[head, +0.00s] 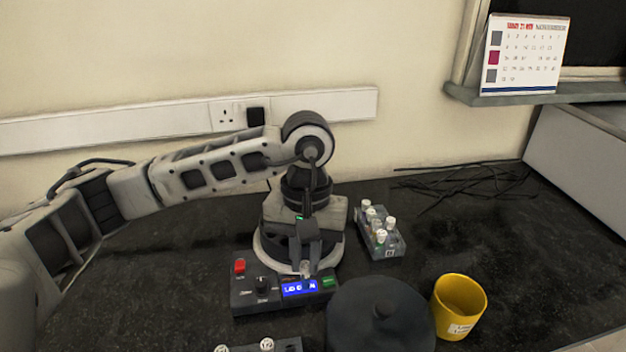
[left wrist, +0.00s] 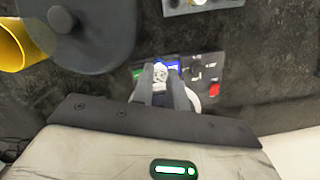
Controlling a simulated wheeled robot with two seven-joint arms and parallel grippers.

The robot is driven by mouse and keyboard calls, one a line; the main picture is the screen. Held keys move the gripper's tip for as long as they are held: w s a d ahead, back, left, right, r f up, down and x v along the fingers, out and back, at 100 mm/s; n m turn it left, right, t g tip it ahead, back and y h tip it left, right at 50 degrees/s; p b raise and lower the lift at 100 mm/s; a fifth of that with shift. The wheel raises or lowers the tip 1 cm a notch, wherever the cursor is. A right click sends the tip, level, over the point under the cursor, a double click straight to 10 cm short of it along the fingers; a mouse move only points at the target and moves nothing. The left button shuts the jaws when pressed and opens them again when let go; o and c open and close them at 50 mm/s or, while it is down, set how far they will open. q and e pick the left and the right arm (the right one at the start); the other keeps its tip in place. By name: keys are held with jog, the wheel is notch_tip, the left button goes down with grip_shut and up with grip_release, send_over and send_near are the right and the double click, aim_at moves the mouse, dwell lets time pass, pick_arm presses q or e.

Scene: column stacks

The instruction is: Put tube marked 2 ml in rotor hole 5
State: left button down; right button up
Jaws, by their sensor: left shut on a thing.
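My left gripper (head: 305,264) is shut on a tube with a whitish cap (head: 305,270), its marking too small to read. In the left wrist view the pale cap (left wrist: 160,72) shows between the fingertips (left wrist: 163,88). The gripper points down just behind the control panel (head: 285,289), in front of a round body with a pale rim (head: 268,262), seemingly the centrifuge. My arm and gripper hide most of it; the rotor and hole 5 cannot be seen. I cannot tell whether the tube touches anything. My right gripper is not in view.
A dark round lid with a knob (head: 380,325) lies right of the panel. A yellow mug (head: 458,308) stands beside it. A rack with several white-capped tubes (head: 392,247) is at back right; another rack (head: 288,346) is at the front edge. Cables (head: 470,180) lie behind.

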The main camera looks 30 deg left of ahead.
pick_arm(q)
jog(key=n, duration=0.2)
jog(key=shift+w+a+r+n, duration=0.1)
jog(key=shift+a+r+n, duration=0.1)
jog(key=shift+r+n, duration=0.1)
jog(key=w+a+n+t+b, duration=0.1)
jog(key=w+n, duration=0.3)
jog(key=n, duration=1.3)
jog(key=w+a+n+t+b, duration=0.1)
jog(key=w+a+n, duration=0.2)
jog(key=n, duration=1.4)
jog(key=shift+w+a+r+t+y, duration=0.15)
jog(key=shift+w+r+t+y, duration=0.2)
jog(key=shift+t+y, duration=0.05)
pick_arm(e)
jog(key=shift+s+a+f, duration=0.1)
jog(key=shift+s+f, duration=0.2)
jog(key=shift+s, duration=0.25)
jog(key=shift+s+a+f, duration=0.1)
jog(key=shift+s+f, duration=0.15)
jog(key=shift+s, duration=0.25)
